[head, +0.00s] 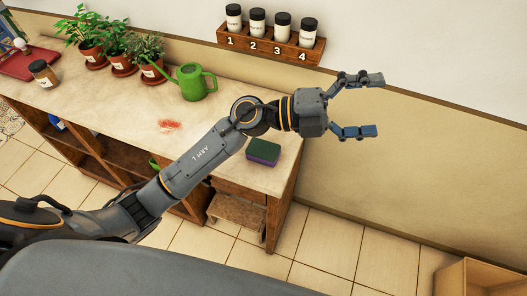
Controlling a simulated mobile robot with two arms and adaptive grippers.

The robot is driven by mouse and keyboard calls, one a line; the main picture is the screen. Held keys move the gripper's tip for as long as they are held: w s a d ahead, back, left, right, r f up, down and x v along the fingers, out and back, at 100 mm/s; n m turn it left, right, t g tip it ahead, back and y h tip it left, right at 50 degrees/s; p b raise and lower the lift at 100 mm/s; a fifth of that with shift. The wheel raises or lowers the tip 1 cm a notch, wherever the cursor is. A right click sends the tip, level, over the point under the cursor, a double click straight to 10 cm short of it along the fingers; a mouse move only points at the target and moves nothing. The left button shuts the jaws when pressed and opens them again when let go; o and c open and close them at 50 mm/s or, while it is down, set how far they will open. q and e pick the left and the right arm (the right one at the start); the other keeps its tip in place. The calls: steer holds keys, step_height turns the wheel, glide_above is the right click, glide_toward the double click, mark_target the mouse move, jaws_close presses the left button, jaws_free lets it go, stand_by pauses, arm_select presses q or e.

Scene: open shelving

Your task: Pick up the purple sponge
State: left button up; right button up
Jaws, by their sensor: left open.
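The sponge (263,152) lies on the right end of the counter top, near its front edge. It has a dark green top and a purple lower layer. My left gripper (379,105) is open and empty, held in the air to the right of the counter. It is up and to the right of the sponge in the picture, apart from it. My left arm passes just left of and above the sponge. My right gripper is not in view.
The wooden counter (110,105) carries potted plants, a green watering can (192,82), a jar (44,74) and a red stain (169,126). A wall rack (268,43) holds numbered jars. A wooden box (480,278) stands on the floor at right.

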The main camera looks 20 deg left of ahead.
arm_select(q)
step_height(320, 180, down, 7)
steer(key=s+m+g+y, duration=0.2)
steer(key=m+g+y, duration=0.3)
steer(key=n+y, duration=0.1)
steer(key=y, duration=1.4)
glide_above(263, 149)
step_height(263, 149, down, 8)
steer(key=shift+t, duration=0.4)
step_height(263, 149, down, 8)
steer(key=shift+s+d+r+p, duration=0.1)
steer(key=shift+s+p, duration=0.05)
steer(key=shift+p, duration=0.8)
steer(key=f+p, duration=0.1)
steer(key=f, duration=0.1)
steer(key=f+p, duration=0.1)
steer(key=f, duration=0.1)
steer(key=shift+w+f, duration=0.2)
steer(key=shift+f, duration=0.65)
steer(key=c, duration=0.6)
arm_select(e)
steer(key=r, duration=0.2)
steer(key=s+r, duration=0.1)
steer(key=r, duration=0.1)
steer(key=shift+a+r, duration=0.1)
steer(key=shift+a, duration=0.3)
